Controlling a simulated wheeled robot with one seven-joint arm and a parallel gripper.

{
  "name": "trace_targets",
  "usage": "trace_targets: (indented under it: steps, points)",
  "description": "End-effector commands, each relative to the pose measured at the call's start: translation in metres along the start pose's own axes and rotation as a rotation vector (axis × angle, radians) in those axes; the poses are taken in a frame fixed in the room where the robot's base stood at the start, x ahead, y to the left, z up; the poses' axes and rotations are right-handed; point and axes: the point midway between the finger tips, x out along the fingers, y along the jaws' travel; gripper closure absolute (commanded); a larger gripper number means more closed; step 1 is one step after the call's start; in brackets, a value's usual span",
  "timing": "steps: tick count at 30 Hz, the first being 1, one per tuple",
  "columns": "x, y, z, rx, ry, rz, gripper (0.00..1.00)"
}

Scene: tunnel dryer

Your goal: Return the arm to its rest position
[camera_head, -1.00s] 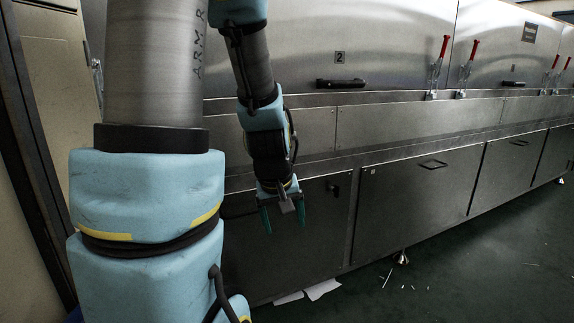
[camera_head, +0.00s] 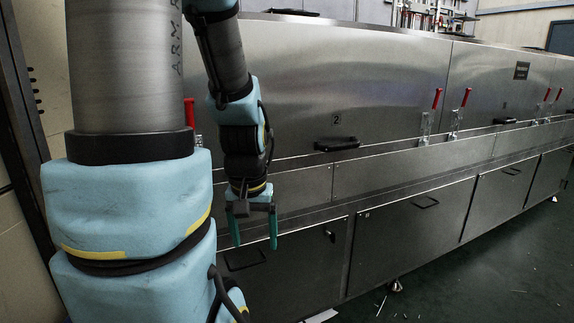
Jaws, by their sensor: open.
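My arm (camera_head: 125,70) fills the left of the head view, with light blue padded joints and grey links. Its far part hangs down in front of the dryer. My gripper (camera_head: 254,232) points downward with two green fingers spread apart and nothing between them. It shows in front of the lower panels of the steel tunnel dryer (camera_head: 390,75). Whether the fingers touch the dryer cannot be told, but no contact shows.
The dryer runs from left to far right, with red-handled clamps (camera_head: 437,98), a black handle (camera_head: 337,144) and lower doors (camera_head: 415,230). White scraps lie on the dark green floor (camera_head: 480,285), which is open at the lower right. A pale wall panel stands at far left.

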Motion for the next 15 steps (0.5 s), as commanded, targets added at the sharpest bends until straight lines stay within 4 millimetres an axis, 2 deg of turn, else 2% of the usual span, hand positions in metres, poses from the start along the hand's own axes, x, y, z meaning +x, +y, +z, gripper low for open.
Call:
trace_targets:
  steps: [1, 15]
  points:
    - [-0.026, 0.0, -0.004, 0.0, 0.0, 0.0, 0.18]
    - [-0.14, 0.001, -0.02, 0.0, 0.0, 0.0, 0.18]
